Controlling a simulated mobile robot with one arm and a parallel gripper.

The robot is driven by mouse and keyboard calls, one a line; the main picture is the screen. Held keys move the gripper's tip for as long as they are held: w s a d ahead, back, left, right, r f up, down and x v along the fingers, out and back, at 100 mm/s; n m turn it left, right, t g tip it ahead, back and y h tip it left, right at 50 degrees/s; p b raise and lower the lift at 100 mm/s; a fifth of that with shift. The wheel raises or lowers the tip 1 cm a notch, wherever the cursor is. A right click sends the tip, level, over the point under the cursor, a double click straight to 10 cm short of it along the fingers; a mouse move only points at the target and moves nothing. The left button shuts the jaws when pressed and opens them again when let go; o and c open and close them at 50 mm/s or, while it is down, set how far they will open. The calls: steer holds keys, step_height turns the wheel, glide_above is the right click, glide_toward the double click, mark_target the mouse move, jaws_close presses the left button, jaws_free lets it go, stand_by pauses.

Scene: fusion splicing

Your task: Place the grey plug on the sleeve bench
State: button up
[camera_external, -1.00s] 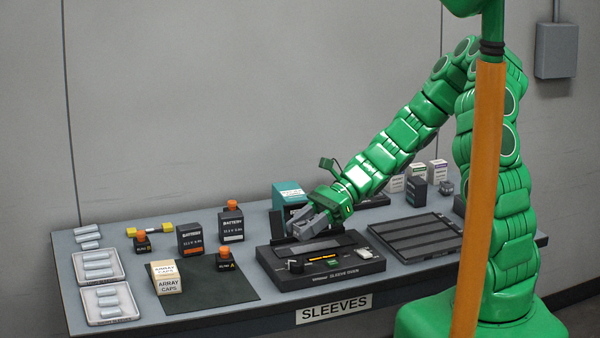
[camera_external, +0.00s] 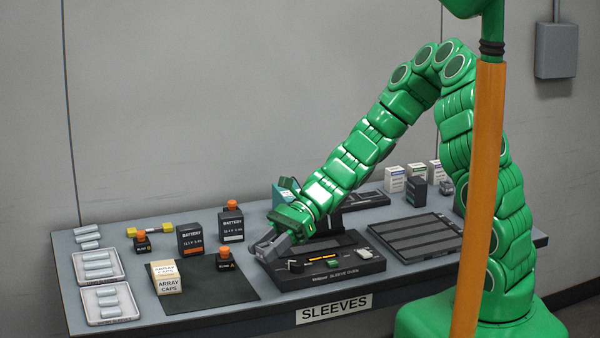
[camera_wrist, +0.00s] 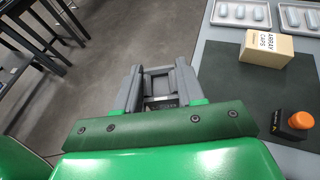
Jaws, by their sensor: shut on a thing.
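In the external view I cannot tell the plug from the fingers. The sleeve bench (camera_external: 400,284) is a grey table with a SLEEVES sign on its front edge. Its top also shows at the right in the wrist view (camera_wrist: 211,72).
Batteries (camera_external: 190,240) stand behind. Sleeve trays (camera_external: 103,318) are at the far left. A ridged black tray (camera_external: 415,238) lies right.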

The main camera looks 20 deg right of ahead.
glide_above(234, 295)
steer(key=f, duration=0.6)
steer(key=shift+s+d+f, duration=0.25)
steer(key=shift+s+d, duration=0.05)
steer(key=shift+s, duration=0.05)
steer(key=shift+w+a+f, duration=0.25)
steer(key=shift+w+f, duration=0.05)
steer(key=shift+f, duration=1.8)
steer(key=shift+f, duration=0.15)
steer(key=o, duration=1)
steer(key=shift+o, duration=0.2)
steer(key=shift+w+r, duration=0.1)
steer(key=shift+r, duration=0.15)
steer(key=shift+v, duration=5.95)
